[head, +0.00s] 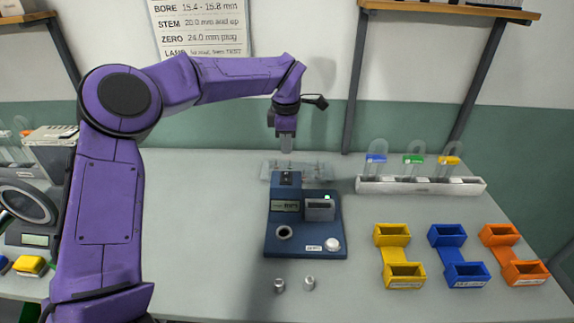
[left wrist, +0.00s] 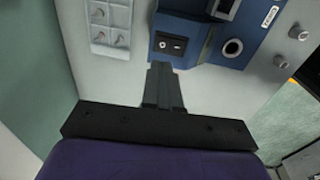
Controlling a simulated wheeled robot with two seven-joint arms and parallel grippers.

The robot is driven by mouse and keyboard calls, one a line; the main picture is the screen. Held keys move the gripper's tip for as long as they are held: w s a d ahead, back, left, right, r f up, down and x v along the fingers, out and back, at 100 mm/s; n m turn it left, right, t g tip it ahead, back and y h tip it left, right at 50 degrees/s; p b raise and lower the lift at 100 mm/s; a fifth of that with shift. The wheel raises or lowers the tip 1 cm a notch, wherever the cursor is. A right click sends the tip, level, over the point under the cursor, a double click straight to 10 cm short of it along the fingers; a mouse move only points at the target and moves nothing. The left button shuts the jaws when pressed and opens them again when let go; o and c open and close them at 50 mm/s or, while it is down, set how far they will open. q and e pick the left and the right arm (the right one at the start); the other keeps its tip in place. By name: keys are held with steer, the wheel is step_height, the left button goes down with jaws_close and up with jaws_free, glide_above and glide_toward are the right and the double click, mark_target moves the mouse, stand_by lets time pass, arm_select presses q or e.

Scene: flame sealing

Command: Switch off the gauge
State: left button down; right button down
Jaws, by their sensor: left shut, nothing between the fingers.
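The gauge (head: 305,245) is a blue block on the bench with a round socket, a white knob, a small display and a small green light at its upper right. A dark switch panel (left wrist: 172,45) with a rocker shows on its raised back part in the left wrist view; its position is too small to tell. My left gripper (head: 286,150) points down above the back of the gauge, shut and empty. In the left wrist view its fingertips (left wrist: 161,68) appear just short of the switch panel; I cannot tell whether they touch. My right gripper is not in view.
A clear tray (head: 325,172) with small pegs lies behind the gauge. Two small metal plugs (head: 309,281) lie in front. Yellow (head: 393,236), blue (head: 447,236) and orange (head: 500,236) holders stand at right, with a white tube rack (head: 420,186) behind.

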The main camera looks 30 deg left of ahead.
arm_select(q)
steer(key=p, duration=0.1)
glide_above(285, 174)
steer(key=f, duration=0.4)
steer(key=shift+s+d+f, duration=0.15)
steer(key=shift+s+f, duration=0.1)
steer(key=shift+s, duration=0.15)
steer(key=f, duration=0.1)
steer(key=w+f, duration=0.1)
steer(key=f, duration=0.1)
steer(key=shift+f+p, duration=0.15)
steer(key=shift+p, duration=0.25)
steer(key=shift+s, duration=0.2)
steer(key=shift+f, duration=0.15)
steer(key=shift+s, duration=0.1)
